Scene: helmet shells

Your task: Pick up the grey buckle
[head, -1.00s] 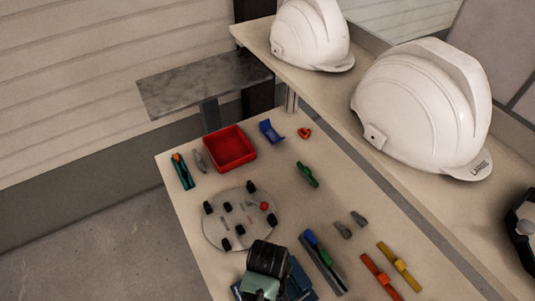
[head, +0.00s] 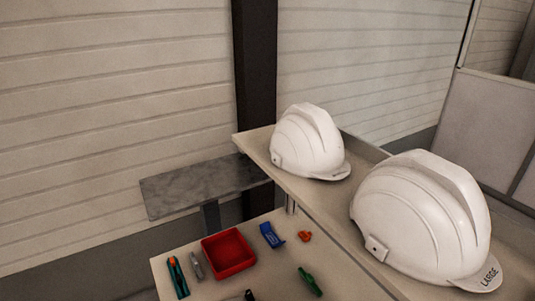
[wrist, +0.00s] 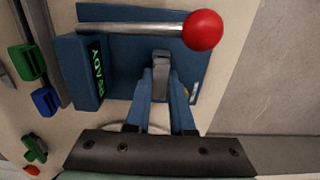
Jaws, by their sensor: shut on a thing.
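In the wrist view my gripper (wrist: 161,100) has its two blue-grey fingers closed around a small grey buckle (wrist: 160,70). The head view does not show my fingers.
The device has a metal lever with a red ball knob (wrist: 203,30) and a "READY" display. Green and blue clips (wrist: 28,62) lie to its left. The head view shows a red tray (head: 228,252), a teal tool (head: 178,277) and white helmets (head: 422,220) on a shelf.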

